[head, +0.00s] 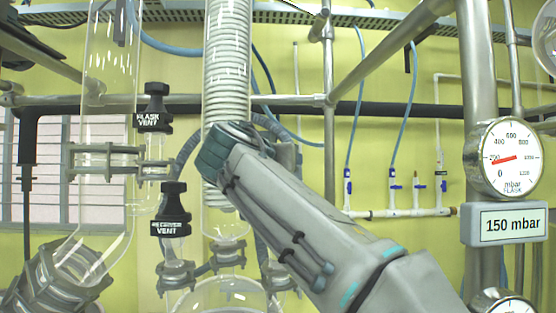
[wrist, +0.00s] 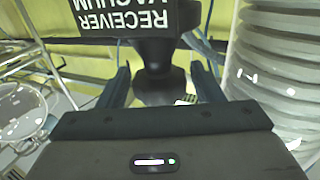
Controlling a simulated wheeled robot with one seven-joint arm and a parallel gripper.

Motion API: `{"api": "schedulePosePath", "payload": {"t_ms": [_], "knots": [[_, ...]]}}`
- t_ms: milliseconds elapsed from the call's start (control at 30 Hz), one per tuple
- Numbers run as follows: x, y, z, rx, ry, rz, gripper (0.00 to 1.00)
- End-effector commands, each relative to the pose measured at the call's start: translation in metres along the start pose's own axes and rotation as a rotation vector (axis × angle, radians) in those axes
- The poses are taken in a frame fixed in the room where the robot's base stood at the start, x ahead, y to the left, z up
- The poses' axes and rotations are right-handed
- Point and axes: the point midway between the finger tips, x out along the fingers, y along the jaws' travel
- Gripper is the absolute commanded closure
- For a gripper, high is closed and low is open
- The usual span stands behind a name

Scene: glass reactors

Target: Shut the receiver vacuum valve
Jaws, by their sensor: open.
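The receiver vacuum valve (wrist: 155,52) is a black knob with a black label plate reading "RECEIVER VACUUM", upside down in the wrist view. Its narrower neck and round lower part show below the plate. My gripper (wrist: 160,72) is open, with one dark finger on each side of the knob's lower part. A gap shows beside each finger, and I cannot tell whether either touches. In the head view my arm hides the valve and the fingers.
The black "RECEIVER VENT" knob (head: 170,212) and the "FLASK VENT" knob (head: 154,108) stand left of my arm. A ribbed glass column (head: 227,65) rises behind my wrist. The round flask gauge (head: 505,158) and a "150 mbar" display (head: 507,225) are at right.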

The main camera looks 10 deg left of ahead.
Motion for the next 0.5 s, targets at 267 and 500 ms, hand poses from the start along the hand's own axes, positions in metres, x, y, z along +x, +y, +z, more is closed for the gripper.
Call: {"api": "schedulePosePath", "payload": {"t_ms": [267,500], "knots": [[0.0004,0.0033,0.0015,0.001,0.000,-0.177,0.40],[0.0002,0.0025,-0.0006,0.003,0.002,-0.325,0.40]]}}
